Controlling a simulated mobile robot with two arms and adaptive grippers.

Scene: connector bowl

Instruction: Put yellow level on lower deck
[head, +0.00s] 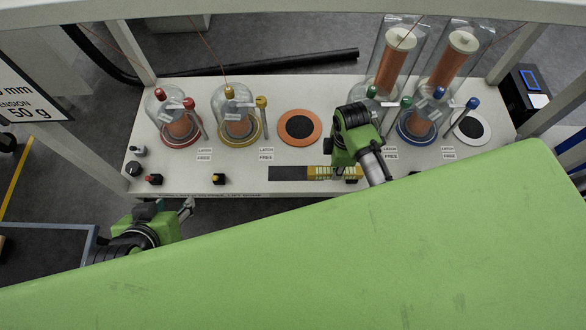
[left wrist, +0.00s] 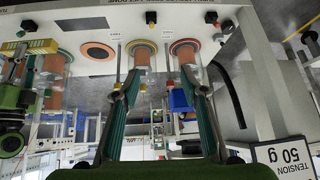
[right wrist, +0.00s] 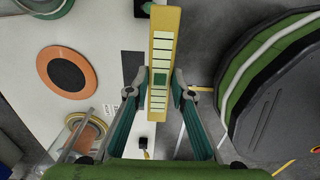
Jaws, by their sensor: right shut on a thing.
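The yellow level (head: 322,173) is a long bar with pale rectangles along its face. It shows at the front of the white deck (head: 240,183), beside a dark strip (head: 288,173). In the right wrist view the level (right wrist: 163,60) lies between the fingertips of my right gripper (right wrist: 160,88), which is shut on it. Its right part is hidden by my arm in the head view. It also shows in the left wrist view (left wrist: 38,47). My left gripper (head: 187,208) is open and empty in front of the deck's left end; its spread fingers (left wrist: 158,88) show in the left wrist view.
Glass domes with red (head: 180,141), yellow (head: 239,140) and blue (head: 415,140) bases stand on the deck. An orange-rimmed black disc (head: 300,127) and a white-rimmed one (head: 472,127) lie flat. Small knobs (head: 219,179) line the front. White frame posts (head: 140,52) rise behind.

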